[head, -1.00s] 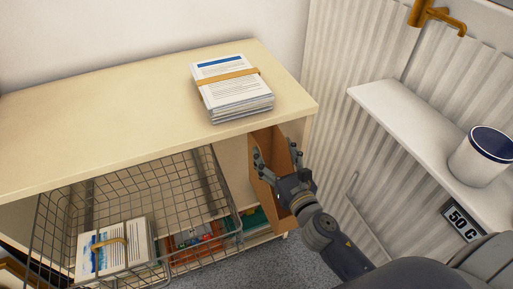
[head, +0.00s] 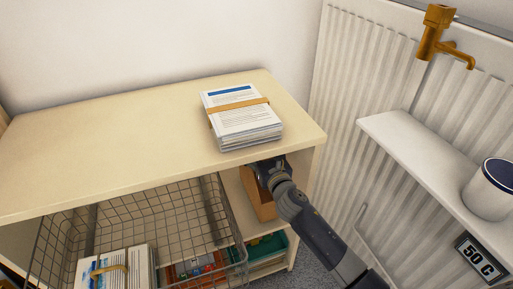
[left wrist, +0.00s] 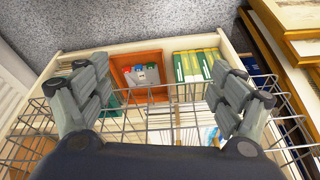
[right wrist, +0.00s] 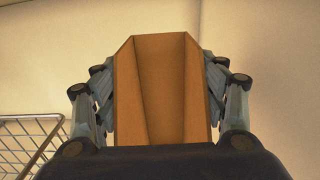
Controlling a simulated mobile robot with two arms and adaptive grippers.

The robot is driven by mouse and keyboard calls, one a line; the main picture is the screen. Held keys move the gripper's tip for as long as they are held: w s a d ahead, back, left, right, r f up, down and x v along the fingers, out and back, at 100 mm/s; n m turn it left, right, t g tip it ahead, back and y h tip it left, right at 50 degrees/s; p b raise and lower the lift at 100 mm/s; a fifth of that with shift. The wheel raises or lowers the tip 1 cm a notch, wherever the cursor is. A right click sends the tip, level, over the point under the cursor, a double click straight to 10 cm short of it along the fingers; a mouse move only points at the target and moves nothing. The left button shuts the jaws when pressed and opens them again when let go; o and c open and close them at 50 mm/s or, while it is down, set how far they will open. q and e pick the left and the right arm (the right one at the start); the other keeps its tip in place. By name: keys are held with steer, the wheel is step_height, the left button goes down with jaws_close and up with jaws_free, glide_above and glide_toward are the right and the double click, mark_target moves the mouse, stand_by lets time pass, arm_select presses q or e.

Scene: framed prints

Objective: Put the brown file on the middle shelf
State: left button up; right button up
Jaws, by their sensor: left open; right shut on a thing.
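The brown file (head: 262,205) is upright inside the right end of the shelf unit, under its top board. It stands over the middle shelf (head: 234,203); I cannot tell whether its base touches the board. My right gripper (head: 266,168) is shut on the file at its upper part, just under the top's front edge. In the right wrist view the brown file (right wrist: 152,95) sits between both fingers. My left gripper (left wrist: 155,90) is open and empty above the wire basket in the left wrist view; it is outside the head view.
A wire basket (head: 205,215) juts out left of the file, holding a strapped paper stack (head: 115,270). Another strapped stack (head: 243,118) lies on the unit's top. Below are a green box (head: 265,247) and an orange tray (left wrist: 143,62). A white ledge (head: 425,160) with a mug stands right.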

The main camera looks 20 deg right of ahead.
steer(key=shift+w+f+b, duration=0.5)
steer(key=shift+w+f, duration=0.25)
steer(key=shift+f, duration=0.1)
steer(key=o, duration=1.7)
